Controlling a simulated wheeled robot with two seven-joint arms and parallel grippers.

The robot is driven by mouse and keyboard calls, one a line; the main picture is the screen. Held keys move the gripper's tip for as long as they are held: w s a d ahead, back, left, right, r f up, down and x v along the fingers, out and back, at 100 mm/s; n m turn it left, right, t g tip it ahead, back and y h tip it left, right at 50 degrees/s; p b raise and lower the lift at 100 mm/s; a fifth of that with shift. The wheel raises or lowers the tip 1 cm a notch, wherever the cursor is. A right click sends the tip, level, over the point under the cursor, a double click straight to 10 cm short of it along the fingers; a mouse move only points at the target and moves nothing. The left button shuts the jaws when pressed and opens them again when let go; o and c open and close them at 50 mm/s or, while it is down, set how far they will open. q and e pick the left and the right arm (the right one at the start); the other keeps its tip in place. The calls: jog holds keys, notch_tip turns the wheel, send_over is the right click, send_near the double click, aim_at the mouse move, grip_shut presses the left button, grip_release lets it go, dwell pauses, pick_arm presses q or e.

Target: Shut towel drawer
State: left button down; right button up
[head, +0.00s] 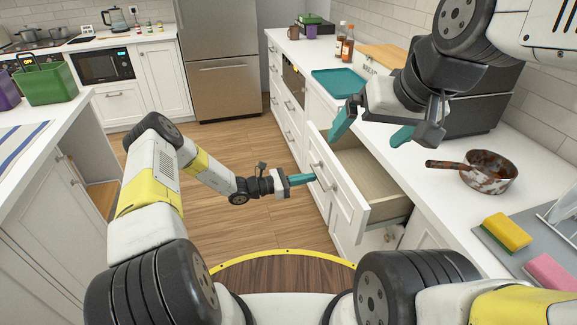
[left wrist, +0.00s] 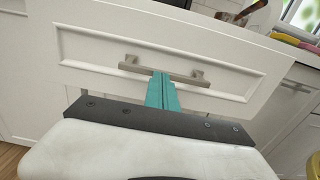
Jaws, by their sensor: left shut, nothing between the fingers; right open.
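The drawer (head: 338,186) is pulled out from the right-hand counter, with its empty-looking interior (head: 362,172) showing. Its white front also fills much of the left wrist view (left wrist: 90,48). A metal bar handle (left wrist: 190,76) runs across the front. My left gripper (head: 314,178) is shut and empty, its teal fingertips at the handle (head: 322,175); it also shows in the left wrist view (left wrist: 163,78). I cannot tell whether the tips touch the drawer front. My right gripper (head: 368,132) is open and empty, above the counter and the back of the drawer.
A rusty pan (head: 487,172), a yellow sponge (head: 507,232) and a pink sponge (head: 552,270) lie on the right counter (head: 440,200). A teal tray (head: 340,83) and bottles (head: 347,45) stand farther back. The wooden floor (head: 225,170) left of the drawer is clear.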

pick_arm(q)
jog(key=x, duration=1.7)
jog(key=shift+w+d, duration=0.1)
jog(key=shift+d, duration=0.15)
jog(key=shift+d+r, duration=0.1)
jog(key=shift+d, duration=0.1)
jog(key=shift+w+d+r, duration=0.1)
